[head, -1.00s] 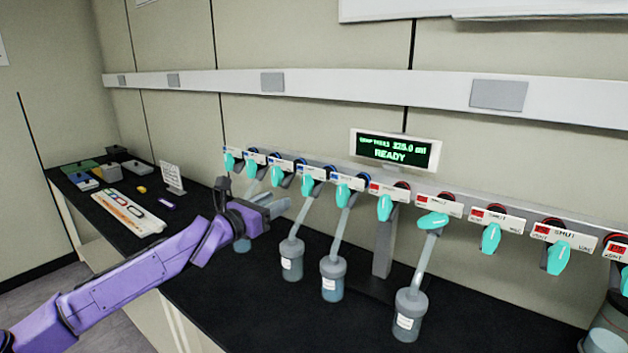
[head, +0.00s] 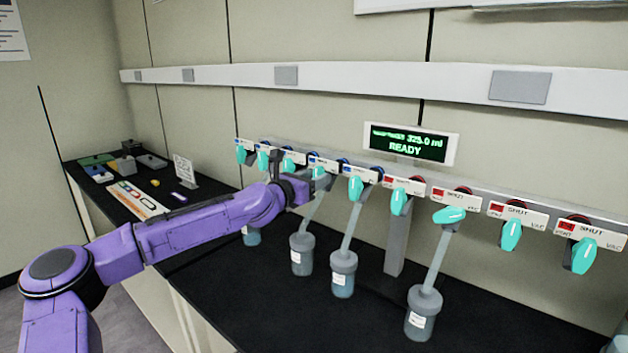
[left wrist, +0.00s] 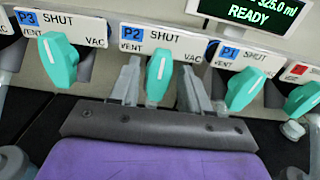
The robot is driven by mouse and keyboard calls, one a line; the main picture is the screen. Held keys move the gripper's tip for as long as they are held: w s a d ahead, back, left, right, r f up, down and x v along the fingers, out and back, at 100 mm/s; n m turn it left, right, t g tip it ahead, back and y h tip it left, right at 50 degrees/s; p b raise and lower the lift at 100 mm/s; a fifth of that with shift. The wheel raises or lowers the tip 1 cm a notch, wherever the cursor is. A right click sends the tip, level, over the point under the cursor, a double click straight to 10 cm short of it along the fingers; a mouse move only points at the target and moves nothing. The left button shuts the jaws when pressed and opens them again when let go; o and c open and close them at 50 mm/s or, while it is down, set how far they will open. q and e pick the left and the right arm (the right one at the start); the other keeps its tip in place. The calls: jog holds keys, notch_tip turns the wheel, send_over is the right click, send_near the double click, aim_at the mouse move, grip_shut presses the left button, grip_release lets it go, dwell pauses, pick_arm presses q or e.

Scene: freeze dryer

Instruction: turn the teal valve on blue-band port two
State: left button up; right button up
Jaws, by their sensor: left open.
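In the left wrist view the blue-band P2 port label (left wrist: 150,38) reads SHUT, with VENT at left and VAC at right. Its teal valve handle (left wrist: 159,78) hangs nearly straight down. My left gripper (left wrist: 160,68) is open, with one finger on each side of this handle; a gap shows on both sides, and depth contact cannot be told. In the head view my left gripper (head: 308,184) is at the manifold and partly hides the P2 valve (head: 319,171). The P1 valve (head: 355,188) is just to its right. My right gripper is not in view.
The P3 valve (left wrist: 58,60) and P1 valve (left wrist: 245,88) flank the fingers closely. Flasks (head: 342,274) hang below the manifold. Red-band ports (head: 517,212) continue right. A display (head: 407,144) reads READY. Small items and a tray (head: 138,200) lie at left.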

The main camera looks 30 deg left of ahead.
pick_arm(q)
jog(key=shift+w+f, duration=0.1)
grip_shut()
jog(key=shift+m, duration=0.3)
jog(key=m+b, duration=0.1)
jog(key=m, duration=1)
jog(key=shift+b, duration=0.4)
jog(key=shift+m, duration=0.3)
grip_release()
